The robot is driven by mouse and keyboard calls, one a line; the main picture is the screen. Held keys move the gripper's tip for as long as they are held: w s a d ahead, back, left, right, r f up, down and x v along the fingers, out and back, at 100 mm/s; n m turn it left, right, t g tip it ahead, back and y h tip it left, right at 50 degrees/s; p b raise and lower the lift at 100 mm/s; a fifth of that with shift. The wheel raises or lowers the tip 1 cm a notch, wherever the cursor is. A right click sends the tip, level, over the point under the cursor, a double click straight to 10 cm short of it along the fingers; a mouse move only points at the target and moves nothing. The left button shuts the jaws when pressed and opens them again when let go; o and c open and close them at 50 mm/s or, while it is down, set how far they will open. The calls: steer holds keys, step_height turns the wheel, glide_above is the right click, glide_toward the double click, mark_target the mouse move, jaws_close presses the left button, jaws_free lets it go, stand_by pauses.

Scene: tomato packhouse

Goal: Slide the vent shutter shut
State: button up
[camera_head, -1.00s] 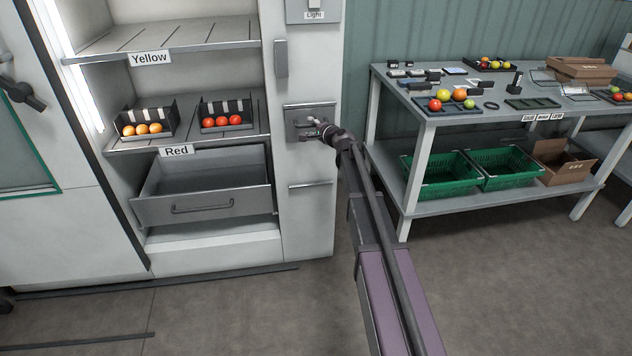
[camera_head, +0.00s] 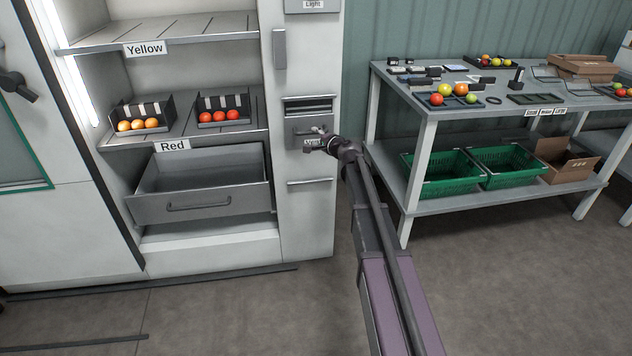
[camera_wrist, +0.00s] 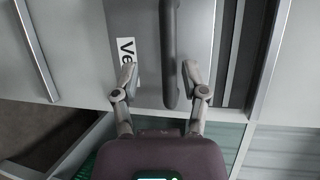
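The vent shutter (camera_head: 300,133) is a grey metal plate with a bar handle and a partly hidden label on the cabinet's right column. Dark slots (camera_head: 309,104) show uncovered above it. In the wrist view, the shutter (camera_wrist: 140,25) carries a label starting "Ve", and its handle (camera_wrist: 170,45) runs between my fingers. My gripper (camera_wrist: 159,78) is open, one finger on each side of the handle. The right finger is close to the handle; I cannot tell if it touches. In the head view, my gripper (camera_head: 318,145) is at the shutter's lower part and hides some of it.
An open drawer (camera_head: 190,207) sticks out left of the column, below shelves with boxes of tomatoes. A workbench (camera_head: 425,112) with tomatoes and tools stands to the right, with green crates (camera_head: 440,190) below. Open floor lies in front.

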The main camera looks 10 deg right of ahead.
steer(key=p+v, duration=0.2)
steer(key=v, duration=0.9)
steer(key=s+a+n+g+p, duration=0.4)
steer(key=s+n+p, duration=0.1)
steer(key=s, duration=0.3)
steer(key=s+a+n+g+p, duration=0.5)
steer(key=s, duration=0.3)
steer(key=shift+s+h+p, duration=0.3)
steer(key=s+d+f+n+g+h, duration=0.2)
steer(key=s+g+h, duration=0.1)
steer(key=s, duration=0.5)
steer(key=s+d+f+n+g+h, duration=0.1)
steer(key=s+f+n+g+h, duration=0.15)
steer(key=s, duration=0.55)
step_height(320, 180, up, 18)
steer(key=p, duration=1.8)
steer(key=shift+d+r, duration=0.15)
steer(key=shift+d, duration=0.05)
